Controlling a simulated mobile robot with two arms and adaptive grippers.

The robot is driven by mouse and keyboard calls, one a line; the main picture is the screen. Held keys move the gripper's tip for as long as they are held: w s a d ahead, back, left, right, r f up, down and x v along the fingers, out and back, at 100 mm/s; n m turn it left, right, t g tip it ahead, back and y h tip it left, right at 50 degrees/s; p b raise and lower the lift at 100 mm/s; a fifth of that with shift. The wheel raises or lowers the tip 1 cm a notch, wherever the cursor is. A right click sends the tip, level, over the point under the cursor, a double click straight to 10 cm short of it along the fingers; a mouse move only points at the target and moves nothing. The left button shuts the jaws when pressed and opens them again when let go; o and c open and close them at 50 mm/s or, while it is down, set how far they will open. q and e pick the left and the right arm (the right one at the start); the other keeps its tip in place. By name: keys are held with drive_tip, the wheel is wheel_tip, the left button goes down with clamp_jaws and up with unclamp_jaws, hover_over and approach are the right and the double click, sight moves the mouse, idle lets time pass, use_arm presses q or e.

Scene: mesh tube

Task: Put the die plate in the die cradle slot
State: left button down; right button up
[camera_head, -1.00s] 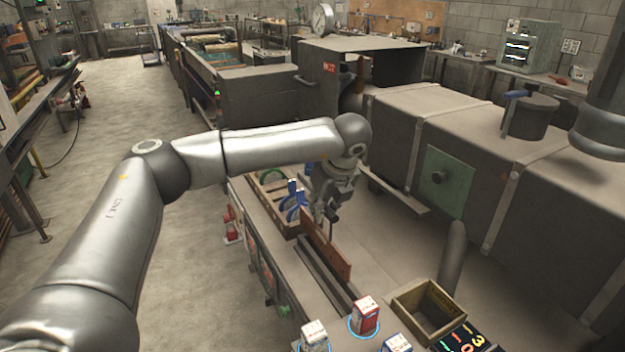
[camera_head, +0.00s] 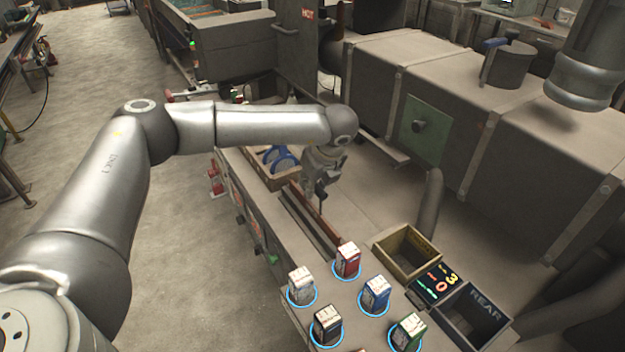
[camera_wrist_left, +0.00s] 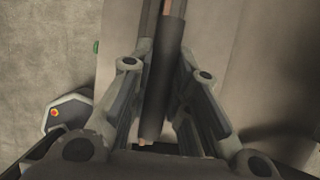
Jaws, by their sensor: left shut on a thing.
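The reddish-brown die plate (camera_head: 328,230) is a long, thin piece standing on edge over the bench. My left gripper (camera_head: 320,192) is shut on it from above. In the left wrist view the two fingers flank a dark bar (camera_wrist_left: 163,85), with a reddish-brown edge (camera_wrist_left: 176,8) beyond it. The die cradle slot (camera_head: 302,218) looks like the long dark rails on the bench, just left of the plate and parallel to it. I cannot tell whether the plate's lower edge is inside the slot or beside it. My right gripper is out of view.
A wooden tray with blue parts (camera_head: 282,160) sits behind the rails. Several small boxes stand in blue rings in front, including a red one (camera_head: 347,258). A large grey duct (camera_head: 480,140) borders the bench.

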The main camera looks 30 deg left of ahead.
use_arm(q)
drive_tip(key=c, duration=1.8)
unclamp_jaws()
drive_tip(key=shift+f, duration=0.1)
drive_tip(key=o, duration=0.4)
drive_tip(key=shift+o, duration=0.2)
drive_tip(key=b+v, duration=0.3)
drive_tip(key=v, duration=0.8)
drive_tip(key=shift+d, duration=0.1)
drive_tip(key=shift+s+d+r+b, duration=0.15)
drive_tip(key=shift+r+b, duration=0.15)
drive_tip(key=shift+r, duration=0.3)
